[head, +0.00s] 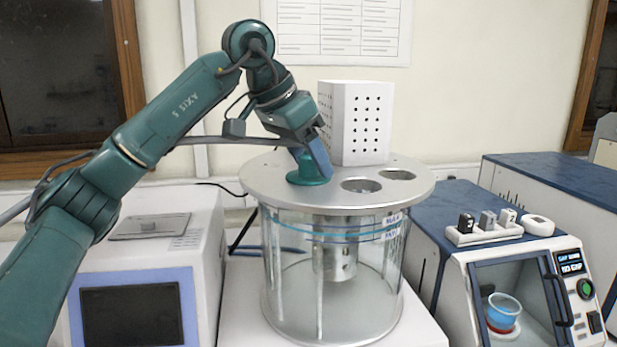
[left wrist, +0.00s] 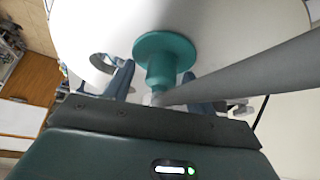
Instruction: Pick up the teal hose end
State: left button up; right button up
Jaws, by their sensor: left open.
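The teal hose end (head: 308,179) is a round flange with a short stem. It sits on the metal lid (head: 270,170) of the glass bath, left of the lid's two round holes. In the left wrist view, the teal hose end (left wrist: 165,47) shows its wide flange with the narrower stem pointing toward my palm. My left gripper (head: 316,158) is down at it, tilted. In the left wrist view, the blue fingers of my left gripper (left wrist: 157,76) are open, one on each side of the stem, with gaps visible. A grey hose (left wrist: 255,65) crosses to the stem's near end.
A white perforated box (head: 355,125) stands on the lid just behind the gripper. The glass cylinder (head: 375,280) is below the lid. A white machine (head: 205,225) stands left. A blue-topped unit (head: 428,210) with a beaker (head: 503,312) inside stands right.

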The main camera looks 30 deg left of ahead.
pick_arm(q)
jog(key=shift+c, duration=0.6)
jog(key=c, duration=1.1)
jog(key=shift+r, duration=0.1)
